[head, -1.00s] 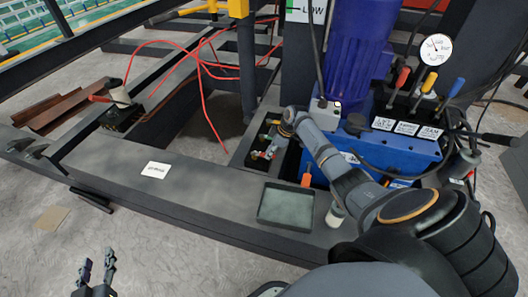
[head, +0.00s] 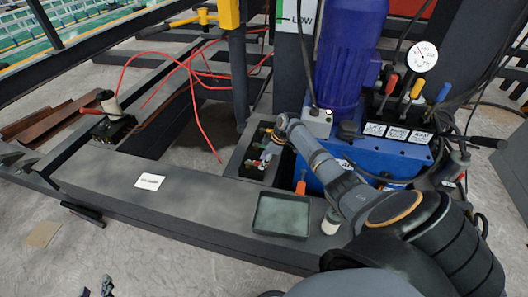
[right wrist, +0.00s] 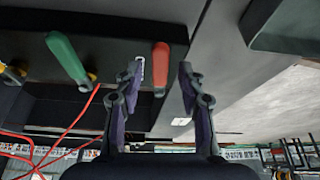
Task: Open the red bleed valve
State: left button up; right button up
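The red valve handle (right wrist: 161,68) shows in the right wrist view, standing between the two fingertips of my right gripper. The fingers are apart and I see no clear contact; the depth between them and the handle is hard to judge. A green handle (right wrist: 68,58) is to its left. In the head view my right gripper (head: 266,152) reaches into the dark valve box (head: 238,160) beside the blue pump unit, and hides much of the valves. My left gripper (head: 96,287) shows only its fingertips at the bottom left, spread and empty.
A dark tray (head: 282,215) and an orange-handled tool (head: 301,184) are near the box. The pressure gauge (head: 424,57) and colored levers (head: 415,87) stand at the right. Red hoses (head: 190,68) lie behind. The beam around the white label (head: 150,181) is clear.

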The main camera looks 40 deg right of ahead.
jog(key=v, duration=1.2)
